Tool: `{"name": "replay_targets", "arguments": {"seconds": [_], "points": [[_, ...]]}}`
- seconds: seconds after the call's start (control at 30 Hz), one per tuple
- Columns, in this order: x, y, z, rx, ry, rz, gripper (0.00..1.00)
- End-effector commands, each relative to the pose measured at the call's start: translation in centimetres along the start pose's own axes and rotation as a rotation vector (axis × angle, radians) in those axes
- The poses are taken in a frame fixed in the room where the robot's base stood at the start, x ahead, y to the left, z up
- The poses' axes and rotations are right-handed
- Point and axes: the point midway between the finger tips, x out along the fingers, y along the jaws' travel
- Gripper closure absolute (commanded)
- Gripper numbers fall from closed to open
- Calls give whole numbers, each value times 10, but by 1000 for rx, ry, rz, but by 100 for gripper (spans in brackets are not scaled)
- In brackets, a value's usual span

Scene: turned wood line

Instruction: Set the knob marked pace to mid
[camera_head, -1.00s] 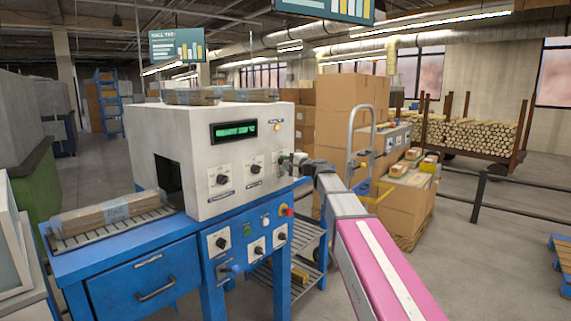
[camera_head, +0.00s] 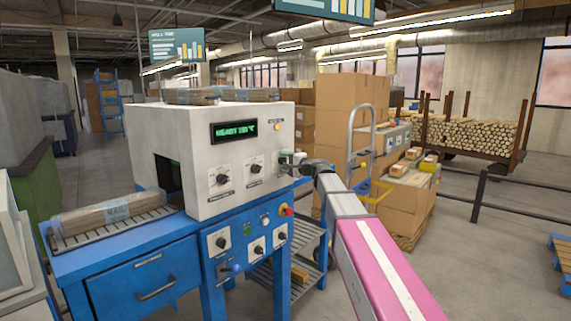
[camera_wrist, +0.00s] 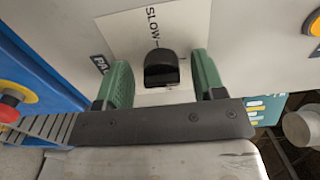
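In the wrist view a black knob (camera_wrist: 161,70) stands on a white plate with the word SLOW above it. A partly hidden label starting "PA" (camera_wrist: 101,64) shows at the plate's left edge. My gripper (camera_wrist: 162,82) is open, with one green finger on each side of the knob and a visible gap on both sides. I cannot tell the knob's exact setting. In the head view my gripper (camera_head: 288,159) is at the right end of the white machine's (camera_head: 205,140) front and hides this knob.
Two other knobs (camera_head: 221,180) (camera_head: 256,168) sit left of my gripper, below a green display (camera_head: 234,131). The blue lower panel has more knobs and a red button (camera_head: 288,211). A wrapped package (camera_head: 105,213) lies on the roller bed. Stacked cartons (camera_head: 350,110) stand behind my arm.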

Motion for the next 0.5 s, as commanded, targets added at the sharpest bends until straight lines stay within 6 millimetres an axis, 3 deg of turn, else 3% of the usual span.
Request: {"name": "replay_targets", "arguments": {"seconds": [0.27,0.5], "points": [[-11,0,0,1,2,-1,37],[-54,0,1,0,3,-1,37]]}}
